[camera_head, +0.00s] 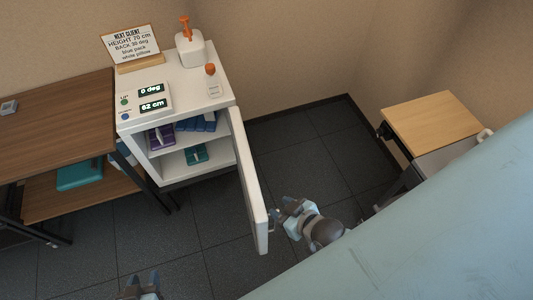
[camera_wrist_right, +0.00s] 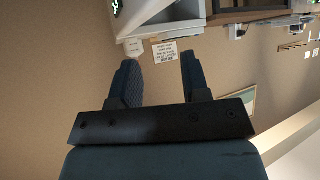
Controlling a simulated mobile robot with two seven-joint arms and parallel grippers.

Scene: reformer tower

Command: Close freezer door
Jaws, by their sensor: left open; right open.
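The freezer is a white cabinet (camera_head: 222,92) with an open front. Its white door (camera_head: 250,185) stands wide open, swung out from the cabinet's right side toward the viewer. My right gripper (camera_head: 279,213) is on the right side of the door, close to its free end; I cannot tell whether it touches. In the right wrist view its two dark fingers (camera_wrist_right: 160,70) are apart with nothing between them. My left gripper (camera_head: 142,284) is low at the bottom edge, left of the door, open and apart from it.
Shelves inside hold blue packs (camera_head: 197,122), a purple pack (camera_head: 160,137) and a teal pack (camera_head: 196,154). A wooden desk (camera_head: 50,120) adjoins at left. A pale blue surface (camera_head: 420,220) fills the lower right.

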